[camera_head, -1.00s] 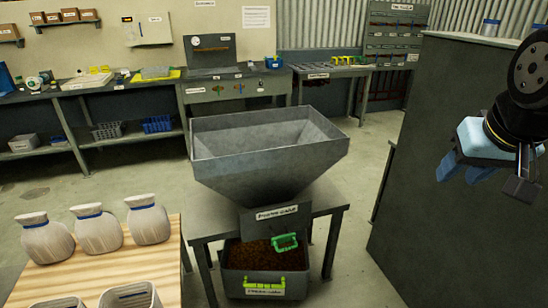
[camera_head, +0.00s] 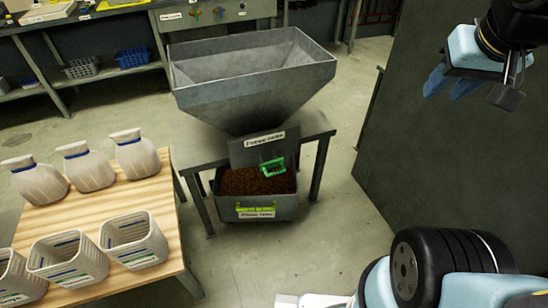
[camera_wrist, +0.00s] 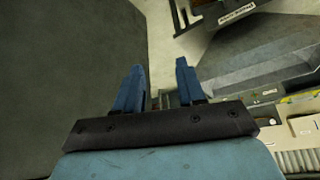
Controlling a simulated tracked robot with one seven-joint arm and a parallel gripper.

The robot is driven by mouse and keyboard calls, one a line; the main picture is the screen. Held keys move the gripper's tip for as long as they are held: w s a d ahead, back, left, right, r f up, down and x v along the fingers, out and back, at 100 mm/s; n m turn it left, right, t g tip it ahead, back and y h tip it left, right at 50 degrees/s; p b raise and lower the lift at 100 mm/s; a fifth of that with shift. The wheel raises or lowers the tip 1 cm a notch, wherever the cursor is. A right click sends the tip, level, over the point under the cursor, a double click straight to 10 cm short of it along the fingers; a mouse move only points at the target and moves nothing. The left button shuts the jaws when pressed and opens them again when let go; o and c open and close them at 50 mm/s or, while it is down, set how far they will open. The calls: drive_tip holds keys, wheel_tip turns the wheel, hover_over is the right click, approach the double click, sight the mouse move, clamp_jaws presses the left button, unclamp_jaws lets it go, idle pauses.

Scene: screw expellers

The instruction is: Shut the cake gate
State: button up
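A grey gate plate (camera_head: 252,151) with a white, blurred label and a green handle (camera_head: 272,167) stands below the grey hopper (camera_head: 250,91), in the middle of the head view. Under it, a grey bin (camera_head: 231,208) holds brown crumbly material and has a yellow-green handle and a label on its front. I cannot tell how far the gate stands open. My gripper (camera_head: 452,84) is high at the right, well apart from the gate. In the wrist view my gripper (camera_wrist: 160,68) has its two blue fingers apart with nothing between them.
A tall dark grey cabinet (camera_head: 430,160) stands at the right, near my gripper. The hopper's stand has table legs (camera_head: 319,170) around the bin. Floor in front of the bin is clear.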

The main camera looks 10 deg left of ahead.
drive_tip(key=shift+w, duration=0.2)
drive_tip(key=shift+c, duration=0.7)
drive_tip(key=w+f+n, duration=0.1)
drive_tip(key=w, duration=0.1)
drive_tip(key=w+f+n, duration=0.1)
drive_tip(key=w, duration=0.1)
drive_tip(key=w+f, duration=0.1)
drive_tip(key=w, duration=0.1)
drive_tip(key=shift+w+f+n+h, duration=0.3)
drive_tip(key=shift+n, duration=0.1)
clamp_jaws()
drive_tip(key=w+a+f+n+y, duration=0.1)
drive_tip(key=w+a+f+n, duration=0.25)
drive_tip(key=w+f, duration=0.4)
drive_tip(key=w+a+f+n, duration=0.2)
drive_tip(key=w+f+n, duration=0.35)
drive_tip(key=f, duration=0.25)
drive_tip(key=s+a+f+n+g+y, duration=0.1)
drive_tip(key=s+a+f+n+y, duration=0.3)
drive_tip(key=a+f, duration=0.6)
drive_tip(key=a+f+n+g+y, duration=0.2)
drive_tip(key=a+f+n, duration=0.45)
drive_tip(key=f, duration=0.85)
drive_tip(key=w+a+f, duration=0.6)
drive_tip(key=f, duration=0.2)
drive_tip(key=shift+f, duration=0.25)
